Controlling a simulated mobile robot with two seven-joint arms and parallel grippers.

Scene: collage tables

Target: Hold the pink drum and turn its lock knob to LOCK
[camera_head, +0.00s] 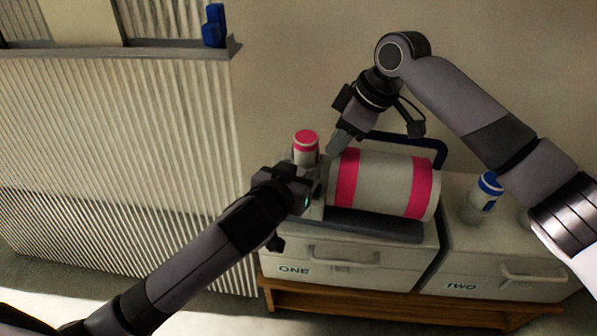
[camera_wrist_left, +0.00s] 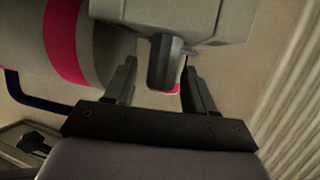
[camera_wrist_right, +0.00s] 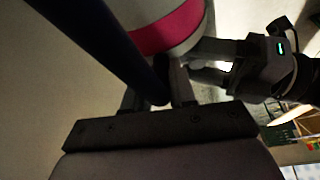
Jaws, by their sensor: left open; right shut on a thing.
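The pink drum (camera_head: 385,185), a pale cylinder with two pink bands, lies on its side in a dark cradle (camera_head: 375,226) on the box marked ONE. A blue bar (camera_head: 425,145) runs behind it. My right gripper (camera_head: 340,142) is shut on the blue bar (camera_wrist_right: 125,55), as the right wrist view shows. My left gripper (camera_head: 312,186) is at the drum's left end. In the left wrist view the dark grey knob (camera_wrist_left: 165,62) sits between its open fingers (camera_wrist_left: 158,82); I cannot tell whether they touch it. No LOCK marking is readable.
A small pink-capped bottle (camera_head: 305,148) stands close behind my left gripper. A blue-capped bottle (camera_head: 481,198) stands on box TWO at the right. The boxes rest on a wooden bench (camera_head: 380,302). A ribbed panel (camera_head: 120,150) stands at the left.

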